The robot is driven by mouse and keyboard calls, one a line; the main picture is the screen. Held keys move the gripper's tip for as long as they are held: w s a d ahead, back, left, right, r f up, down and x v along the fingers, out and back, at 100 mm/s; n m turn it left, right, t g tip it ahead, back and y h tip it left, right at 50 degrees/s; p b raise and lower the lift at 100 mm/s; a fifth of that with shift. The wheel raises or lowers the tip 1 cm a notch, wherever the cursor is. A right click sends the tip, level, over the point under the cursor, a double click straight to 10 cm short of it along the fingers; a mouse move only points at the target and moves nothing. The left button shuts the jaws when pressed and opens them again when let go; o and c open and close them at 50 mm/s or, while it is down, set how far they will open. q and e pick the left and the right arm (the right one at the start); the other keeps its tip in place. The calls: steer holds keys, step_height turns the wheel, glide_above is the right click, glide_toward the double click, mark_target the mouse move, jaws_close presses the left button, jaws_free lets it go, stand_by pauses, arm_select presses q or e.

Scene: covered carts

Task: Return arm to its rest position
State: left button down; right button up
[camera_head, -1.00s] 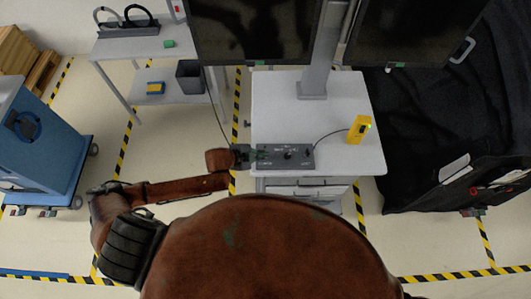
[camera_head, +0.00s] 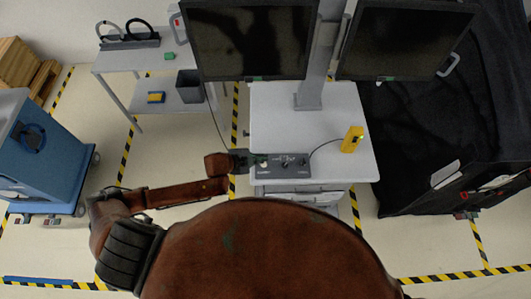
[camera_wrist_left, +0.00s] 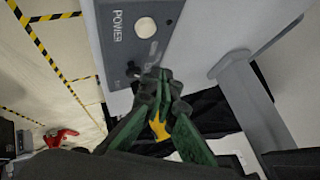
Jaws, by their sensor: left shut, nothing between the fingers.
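My left arm (camera_head: 180,193) comes in from the left, bent low beside the cart. My left gripper (camera_head: 261,161) is at the left end of a grey control box (camera_head: 290,173) on the cart's front edge. In the left wrist view the green fingers of the gripper (camera_wrist_left: 157,76) are shut and empty. They are close to the box's panel (camera_wrist_left: 117,50), near a dark knob and below a round white button (camera_wrist_left: 145,27) marked POWER. I cannot tell whether the fingertips touch the panel. My right gripper is not in view.
The white cart (camera_head: 270,110) carries two monitors (camera_head: 250,40) and a yellow device (camera_head: 351,139) cabled to the box. A shelf table (camera_head: 125,58) stands at the back left, a blue cabinet (camera_head: 45,160) at the left, a black-covered cart (camera_head: 420,130) at the right. Floor lies clear between.

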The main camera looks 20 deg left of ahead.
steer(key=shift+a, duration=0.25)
arm_select(q)
steer(key=s+a+n+g+y, duration=0.3)
steer(key=s+a+n+y, duration=0.3)
steer(key=s+a+n, duration=1.3)
steer(key=s+f+m+g+b, duration=0.15)
steer(key=f+b, duration=0.25)
steer(key=f, duration=1)
steer(key=s+f+m+b, duration=0.1)
steer(key=s+f+b, duration=0.25)
steer(key=f, duration=1.05)
steer(key=s+f+m+b, duration=0.1)
steer(key=f+b, duration=0.3)
steer(key=f, duration=1)
steer(key=s+f+g+b, duration=0.1)
steer(key=s+f+b, duration=0.3)
steer(key=s+f, duration=0.5)
steer(key=s+f+b, duration=0.5)
steer(key=s+f, duration=0.5)
steer(key=f, duration=0.8)
steer(key=shift+f+g+b, duration=0.15)
steer(key=shift+g+b, duration=0.15)
steer(key=shift+g, duration=0.05)
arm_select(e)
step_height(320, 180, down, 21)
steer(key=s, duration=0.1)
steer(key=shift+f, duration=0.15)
